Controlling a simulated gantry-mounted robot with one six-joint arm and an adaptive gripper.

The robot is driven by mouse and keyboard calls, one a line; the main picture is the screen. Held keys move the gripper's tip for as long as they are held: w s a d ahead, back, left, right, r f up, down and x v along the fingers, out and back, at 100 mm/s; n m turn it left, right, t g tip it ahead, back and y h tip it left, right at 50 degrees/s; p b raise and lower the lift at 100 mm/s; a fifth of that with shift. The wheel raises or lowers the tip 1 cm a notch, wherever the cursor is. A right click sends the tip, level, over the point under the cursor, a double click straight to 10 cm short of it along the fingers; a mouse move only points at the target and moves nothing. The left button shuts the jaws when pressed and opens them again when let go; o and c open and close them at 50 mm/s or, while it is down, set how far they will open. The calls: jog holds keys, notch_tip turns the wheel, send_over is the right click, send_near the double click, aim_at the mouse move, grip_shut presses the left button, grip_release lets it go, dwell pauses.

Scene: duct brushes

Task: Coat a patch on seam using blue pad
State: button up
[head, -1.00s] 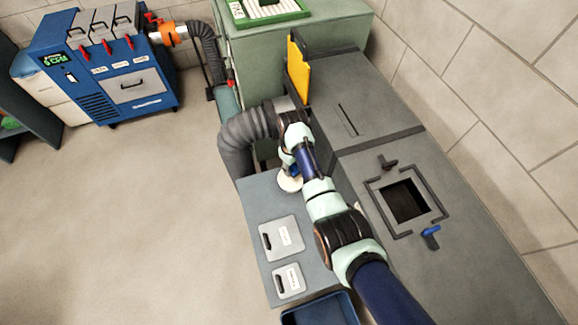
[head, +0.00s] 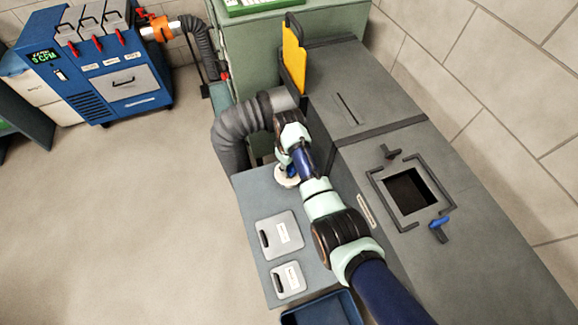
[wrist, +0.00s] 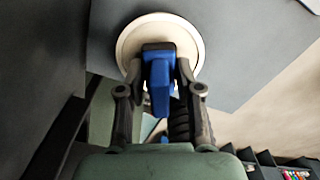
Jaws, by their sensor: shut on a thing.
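My gripper (wrist: 160,85) is shut on the blue pad (wrist: 159,75), gripping its blue block-shaped body. The pad's end is over a round cream dish (wrist: 137,36), which lies on the grey side shelf and also shows in the head view (head: 287,180). I cannot tell whether the pad touches the dish; its working face is hidden. In the head view my arm covers most of the gripper and pad. A dark band (head: 385,132), possibly the seam, crosses the grey duct (head: 372,88) to the right of my arm.
Two grey labelled plates (head: 280,236) lie on the shelf. A square opening (head: 409,190) with a blue-handled latch (head: 439,226) is in the duct top. A flexible grey hose (head: 235,125) bends close to my gripper. A yellow plate (head: 294,55) stands upright at the duct's far end.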

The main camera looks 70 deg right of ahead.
jog(key=shift+f, duration=0.65)
dwell(1.5)
notch_tip(320, 180, up, 7)
jog(key=p, duration=0.7)
jog(key=shift+r, duration=0.2)
jog(key=shift+f, duration=0.1)
